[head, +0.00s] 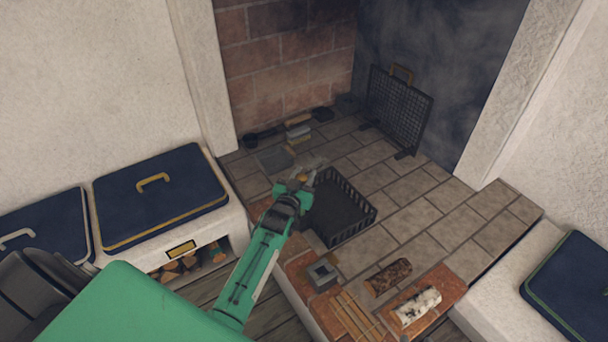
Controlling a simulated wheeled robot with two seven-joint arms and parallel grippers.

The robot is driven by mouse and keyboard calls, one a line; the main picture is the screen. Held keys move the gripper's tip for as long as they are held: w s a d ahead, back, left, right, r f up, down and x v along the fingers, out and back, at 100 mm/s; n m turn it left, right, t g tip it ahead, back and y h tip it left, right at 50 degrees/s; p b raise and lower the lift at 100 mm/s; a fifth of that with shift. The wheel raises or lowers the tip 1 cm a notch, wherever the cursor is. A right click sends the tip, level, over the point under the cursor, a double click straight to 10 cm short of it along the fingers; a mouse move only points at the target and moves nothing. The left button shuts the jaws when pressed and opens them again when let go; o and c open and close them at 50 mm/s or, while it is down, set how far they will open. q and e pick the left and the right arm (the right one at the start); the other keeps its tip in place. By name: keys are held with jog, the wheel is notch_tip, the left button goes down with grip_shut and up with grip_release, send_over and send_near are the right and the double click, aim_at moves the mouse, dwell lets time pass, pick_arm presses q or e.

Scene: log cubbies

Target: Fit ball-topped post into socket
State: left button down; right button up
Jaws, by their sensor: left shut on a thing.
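My left gripper (299,181) is over the back left corner of a black slatted basket-like grate (362,217) on the hearth. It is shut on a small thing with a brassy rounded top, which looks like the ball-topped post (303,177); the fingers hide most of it. I cannot tell whether the post's lower end touches the grate. A grey square block with a dark opening (322,274), possibly a socket, sits on the front brick edge. No other socket is clearly visible. My right gripper is not in view.
A dark mesh screen (397,108) stands at the back right. Small items (298,130) lie behind the gripper. Cushioned benches (160,195) (575,290) flank the hearth. The right hearth stones are clear.

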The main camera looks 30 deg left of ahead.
pick_arm(q)
jog(key=shift+f+b, duration=1.2)
jog(key=shift+f, duration=0.9)
jog(key=c, duration=0.9)
grip_release()
jog(key=shift+f, duration=0.1)
jog(key=shift+s, duration=0.15)
jog(key=s+p, duration=0.1)
jog(key=s, duration=0.3)
jog(key=s+d, duration=0.1)
jog(key=s, duration=0.4)
jog(key=s+p, duration=0.1)
jog(key=s, duration=0.3)
jog(key=shift+s+d+p, duration=0.15)
jog(key=shift+s+p, duration=0.1)
jog(key=shift+p, duration=0.1)
